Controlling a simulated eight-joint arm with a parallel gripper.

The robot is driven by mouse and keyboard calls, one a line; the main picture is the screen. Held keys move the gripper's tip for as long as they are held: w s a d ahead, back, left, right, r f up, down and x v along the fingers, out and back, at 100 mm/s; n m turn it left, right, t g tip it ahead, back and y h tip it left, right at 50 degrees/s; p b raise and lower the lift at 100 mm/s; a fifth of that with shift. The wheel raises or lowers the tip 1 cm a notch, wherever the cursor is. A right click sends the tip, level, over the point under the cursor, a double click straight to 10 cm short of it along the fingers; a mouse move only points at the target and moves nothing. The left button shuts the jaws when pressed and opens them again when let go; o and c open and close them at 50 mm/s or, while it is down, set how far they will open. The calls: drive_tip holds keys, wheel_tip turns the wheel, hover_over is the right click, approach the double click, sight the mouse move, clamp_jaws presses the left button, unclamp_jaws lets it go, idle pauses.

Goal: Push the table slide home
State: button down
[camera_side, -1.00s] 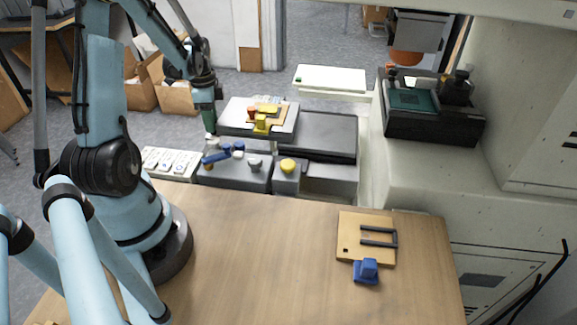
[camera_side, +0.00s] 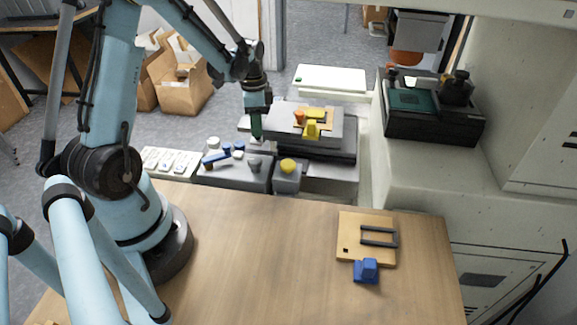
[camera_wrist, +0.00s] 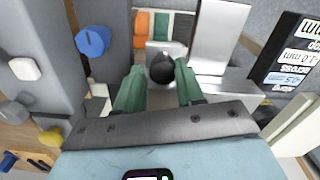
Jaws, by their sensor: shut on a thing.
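The table slide (camera_side: 284,127) is a flat grey plate carrying a tan pad with yellow (camera_side: 312,130) and orange blocks. It lies over the dark bed (camera_side: 345,153) of the machine in the side view. My gripper (camera_side: 257,133) is at the slide's left end, fingers pointing down. In the wrist view my gripper (camera_wrist: 160,88) has its green fingers on either side of a round black knob (camera_wrist: 161,67) and is shut on it. The knob is hidden in the side view.
Grey control boxes stand in front of the slide, with a yellow button (camera_side: 288,165) and a blue lever (camera_side: 216,158). The machine's white body (camera_side: 430,185) is to the right. A wooden fixture (camera_side: 350,225) and blue block (camera_side: 366,272) lie on the bench, whose middle is clear.

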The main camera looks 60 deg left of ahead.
sight(268, 126)
drive_tip(key=shift+w+d, duration=0.45)
drive_tip(key=shift+w, duration=0.2)
drive_tip(key=shift+w+d, duration=0.45)
drive_tip(key=shift+w, duration=0.15)
drive_tip(key=c, duration=0.8)
unclamp_jaws()
drive_tip(key=shift+s, duration=0.1)
wheel_tip(268, 126, up, 12)
drive_tip(key=shift+r, duration=0.1)
drive_tip(key=s+d+r+n+t, duration=0.1)
drive_tip(key=s+d+n+t, duration=0.1)
drive_tip(key=d, duration=0.4)
drive_tip(key=s+d+n+t, duration=0.2)
drive_tip(key=s+d+t, duration=0.1)
drive_tip(key=d, duration=0.3)
drive_tip(key=s+d+r+n+t, duration=0.1)
drive_tip(key=s+d+n+t, duration=0.1)
drive_tip(key=d, duration=0.4)
drive_tip(key=shift+s+d+r, duration=0.25)
drive_tip(key=shift+s+r, duration=0.05)
drive_tip(key=shift+s, duration=0.3)
